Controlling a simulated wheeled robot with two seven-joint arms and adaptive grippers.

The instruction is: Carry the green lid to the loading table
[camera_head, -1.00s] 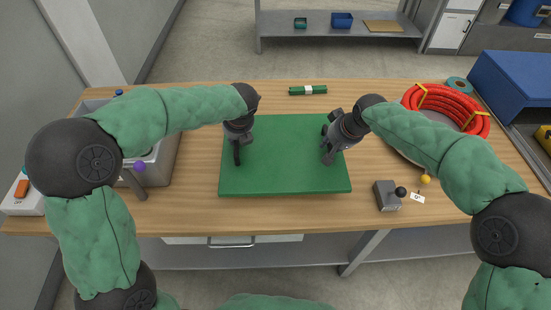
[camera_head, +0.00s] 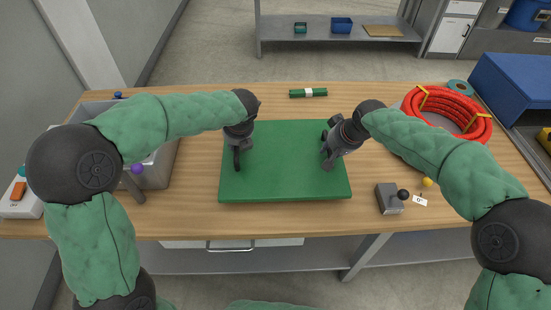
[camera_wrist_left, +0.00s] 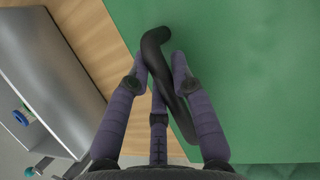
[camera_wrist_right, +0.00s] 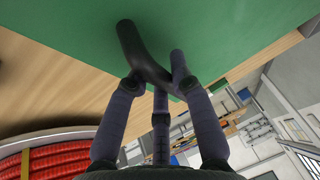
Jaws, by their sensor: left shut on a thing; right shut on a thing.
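The green lid (camera_head: 285,170) is a flat rectangular panel over the middle of the wooden bench (camera_head: 195,210). I cannot tell whether it touches the bench top. My left gripper (camera_head: 238,157) is shut on a dark bar handle (camera_wrist_left: 178,98) at the lid's left side. My right gripper (camera_head: 327,155) is shut on a second dark handle (camera_wrist_right: 132,45) at the lid's right side. The fingers partly hide both handles. A low grey table (camera_head: 285,39) stands across the floor at the back; I cannot tell if it is the loading table.
A red corrugated coil (camera_head: 450,108) lies at the bench's right, beside a blue box (camera_head: 515,85). A small grey lever box (camera_head: 389,199) sits near the front right. A grey metal bin (camera_head: 158,165) is at left. A green roll (camera_head: 308,92) lies behind the lid.

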